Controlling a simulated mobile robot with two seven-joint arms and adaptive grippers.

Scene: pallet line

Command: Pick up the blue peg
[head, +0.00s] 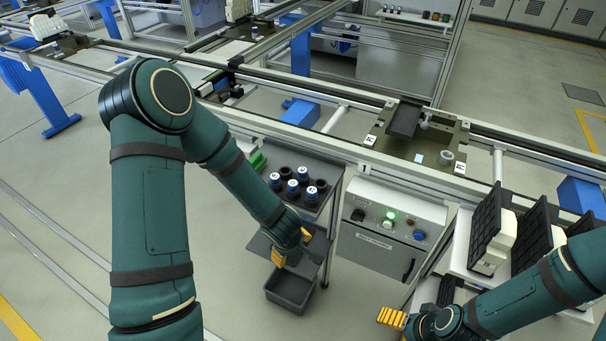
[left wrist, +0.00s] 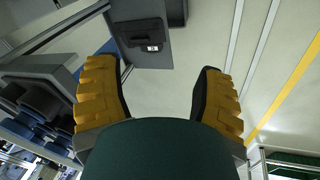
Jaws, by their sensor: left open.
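Several blue pegs with white tops (head: 293,187) stand in a dark rack (head: 318,163) on a small stand below the conveyor. The frames do not show which one the task means. My left gripper (head: 292,246) is in front of and below the rack, apart from the pegs. In the left wrist view its two yellow fingers (left wrist: 160,90) are spread with nothing between them. Blue and dark peg shapes (left wrist: 40,125) show at the left of that view, outside the fingers. My right gripper (head: 391,318) is low at the right, far from the pegs; its opening is unclear.
A grey bin (head: 291,292) sits below my left gripper. A control box (head: 388,236) with a green light stands right of the rack. The conveyor rail (head: 330,146) runs behind. Black trays with white parts (head: 487,225) stand at the right. Floor at the left is open.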

